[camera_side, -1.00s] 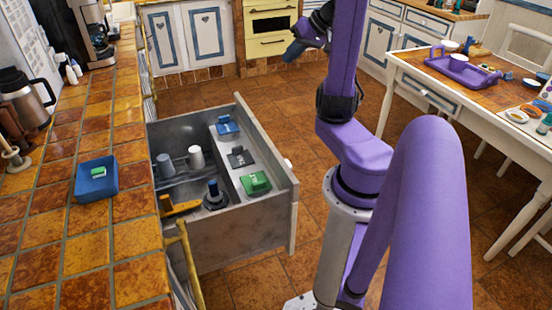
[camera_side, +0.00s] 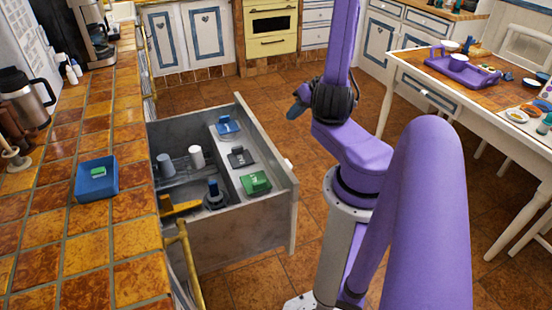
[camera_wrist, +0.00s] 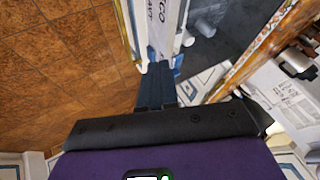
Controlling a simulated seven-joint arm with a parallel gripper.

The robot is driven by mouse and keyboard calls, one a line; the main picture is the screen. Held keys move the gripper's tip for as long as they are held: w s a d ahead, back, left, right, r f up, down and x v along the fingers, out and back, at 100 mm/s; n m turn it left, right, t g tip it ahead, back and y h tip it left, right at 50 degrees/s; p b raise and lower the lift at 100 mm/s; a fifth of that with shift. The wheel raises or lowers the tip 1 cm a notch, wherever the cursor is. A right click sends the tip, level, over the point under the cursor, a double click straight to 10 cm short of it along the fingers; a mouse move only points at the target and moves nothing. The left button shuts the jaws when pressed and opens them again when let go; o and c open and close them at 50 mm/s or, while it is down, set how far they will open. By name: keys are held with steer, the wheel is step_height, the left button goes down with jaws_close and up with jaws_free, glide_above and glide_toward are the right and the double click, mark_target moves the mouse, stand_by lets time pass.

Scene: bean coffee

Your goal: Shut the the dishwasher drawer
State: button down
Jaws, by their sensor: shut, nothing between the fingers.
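The dishwasher drawer (camera_side: 230,242) is pulled out from under the tiled counter in the side view. Cups, an orange item and several small coloured boxes are inside. My gripper (camera_side: 295,110) hangs just beyond the far right corner of the drawer, partly hidden by my arm; I see no clear contact. In the wrist view my gripper (camera_wrist: 158,68) is shut and empty, its fingers pointing toward a pale panel edge with lettering. Part of the drawer's dark inside (camera_wrist: 220,45) shows to the right.
The tiled counter (camera_side: 50,235) runs along the left, with a blue tray (camera_side: 97,183), a steel jug (camera_side: 25,100) and a coffee machine (camera_side: 92,30). A white table (camera_side: 430,95) stands at the right. The tiled floor (camera_side: 200,95) beyond the drawer is clear.

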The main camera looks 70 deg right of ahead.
steer(key=w+f, duration=0.3)
steer(key=f, duration=0.7)
steer(key=w+f, duration=0.3)
steer(key=f, duration=0.7)
steer(key=shift+a+f, duration=0.15)
steer(key=shift+a, duration=0.15)
steer(key=w+a, duration=2.8)
steer(key=shift+w+a, duration=0.2)
